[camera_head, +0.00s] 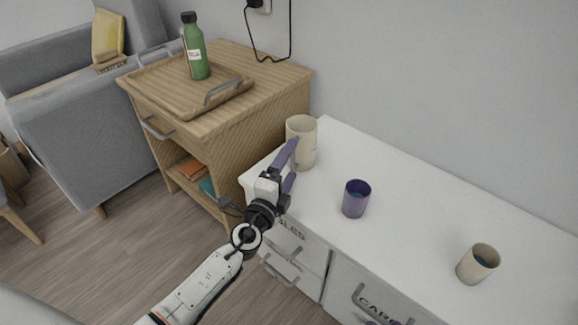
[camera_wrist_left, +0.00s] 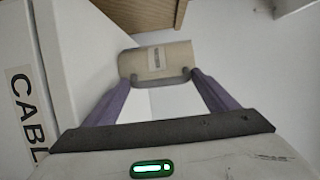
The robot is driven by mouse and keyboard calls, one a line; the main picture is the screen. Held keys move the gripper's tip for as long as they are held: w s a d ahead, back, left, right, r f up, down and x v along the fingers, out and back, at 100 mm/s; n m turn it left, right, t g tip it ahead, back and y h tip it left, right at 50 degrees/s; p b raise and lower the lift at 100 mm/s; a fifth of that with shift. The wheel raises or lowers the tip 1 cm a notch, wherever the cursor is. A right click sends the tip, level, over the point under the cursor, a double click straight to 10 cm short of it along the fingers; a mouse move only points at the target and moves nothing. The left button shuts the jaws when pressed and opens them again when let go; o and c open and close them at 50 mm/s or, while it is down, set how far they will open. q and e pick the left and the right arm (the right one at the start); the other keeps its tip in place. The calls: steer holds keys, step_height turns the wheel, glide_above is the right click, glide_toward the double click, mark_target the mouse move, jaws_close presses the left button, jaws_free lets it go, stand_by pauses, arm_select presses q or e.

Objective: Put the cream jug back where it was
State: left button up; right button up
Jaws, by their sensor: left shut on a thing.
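The cream jug (camera_head: 301,132) is at the far left corner of the white desk (camera_head: 430,197), close to the wall. It is upright in the head view. My left gripper (camera_head: 294,152) reaches it from the front with purple fingers and is shut on it. In the left wrist view the jug (camera_wrist_left: 156,62) sits between the fingertips, with a small label on its side. I cannot tell whether its base touches the desk top. My right gripper is not in view.
A purple cup (camera_head: 356,198) stands right of the jug, and a beige cup (camera_head: 478,264) stands farther right. A wooden cabinet (camera_head: 262,95) beside the desk carries a tray (camera_head: 160,92) and a green bottle (camera_head: 195,50). The desk between the cups is clear.

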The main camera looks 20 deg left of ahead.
arm_select(q)
steer(key=o, duration=1.2)
steer(key=shift+f, duration=0.1)
steer(key=shift+s+r+p, duration=0.1)
steer(key=shift+r+p, duration=0.2)
steer(key=shift+p, duration=0.1)
steer(key=s, duration=1.2)
steer(key=shift+a, duration=0.1)
